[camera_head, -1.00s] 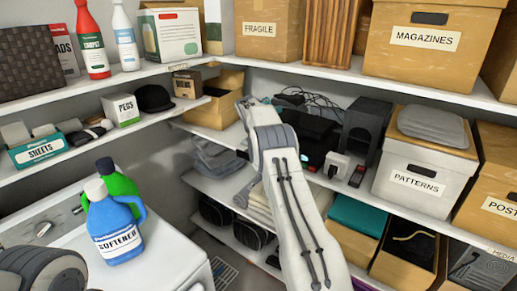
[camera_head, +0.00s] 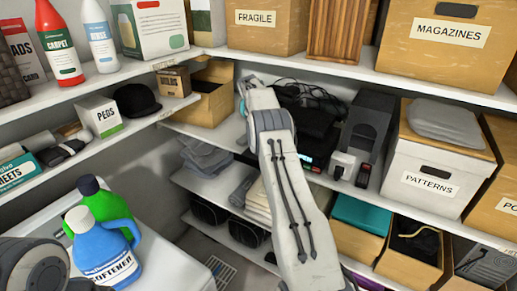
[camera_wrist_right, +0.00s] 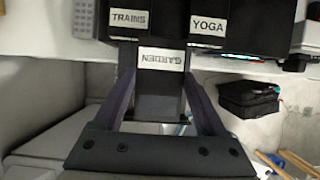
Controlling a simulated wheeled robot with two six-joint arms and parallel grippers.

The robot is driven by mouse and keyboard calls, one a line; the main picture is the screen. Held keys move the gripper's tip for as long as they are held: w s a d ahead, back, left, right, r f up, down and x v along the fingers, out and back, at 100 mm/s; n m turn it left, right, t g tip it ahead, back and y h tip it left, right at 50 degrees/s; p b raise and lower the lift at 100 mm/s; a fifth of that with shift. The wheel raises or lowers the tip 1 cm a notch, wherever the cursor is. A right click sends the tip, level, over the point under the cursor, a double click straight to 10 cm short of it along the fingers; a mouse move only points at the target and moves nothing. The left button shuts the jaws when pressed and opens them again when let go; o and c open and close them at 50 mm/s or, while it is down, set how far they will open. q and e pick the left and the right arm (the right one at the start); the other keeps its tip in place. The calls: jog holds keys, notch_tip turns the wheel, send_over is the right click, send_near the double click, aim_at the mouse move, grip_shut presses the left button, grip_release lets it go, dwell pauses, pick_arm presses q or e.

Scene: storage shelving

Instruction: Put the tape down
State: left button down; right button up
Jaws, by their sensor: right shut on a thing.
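The tape (camera_wrist_right: 158,95) is a black cassette with a white label reading GARDEN, upside down in the right wrist view. My right gripper (camera_wrist_right: 160,82) is shut on it, one finger on each side. Just beyond it are a black tape labelled TRAINS (camera_wrist_right: 128,30) and one labelled YOGA (camera_wrist_right: 218,40); I cannot tell whether the held tape touches them. In the head view my right arm reaches to the middle shelf, and it hides the held tape and the fingertips. My left gripper is out of view.
On the middle shelf, an open cardboard box (camera_head: 207,107) stands left of my right arm. A black device (camera_head: 312,118) with cables, a dark upright unit (camera_head: 367,125) and the PATTERNS box (camera_head: 425,190) stand to the right. The upper shelf's edge (camera_head: 390,81) runs above.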

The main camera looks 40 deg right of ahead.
jog(key=f, duration=0.2)
jog(key=a+f+p, duration=0.1)
jog(key=shift+w+f, duration=0.2)
jog(key=shift+w, duration=0.2)
notch_tip(320, 180, down, 3)
jog(key=shift+f+p, duration=0.1)
jog(key=shift+p, duration=0.95)
jog(key=shift+s+f, duration=0.1)
jog(key=shift+f, duration=0.2)
jog(key=o, duration=1.5)
jog(key=shift+f, duration=0.1)
jog(key=shift+o, duration=0.2)
jog(key=shift+r, duration=0.25)
jog(key=b+v, duration=0.5)
jog(key=v, duration=0.6)
jog(key=shift+s+a, duration=0.1)
jog(key=shift+a+r, duration=0.1)
jog(key=shift+r, duration=0.25)
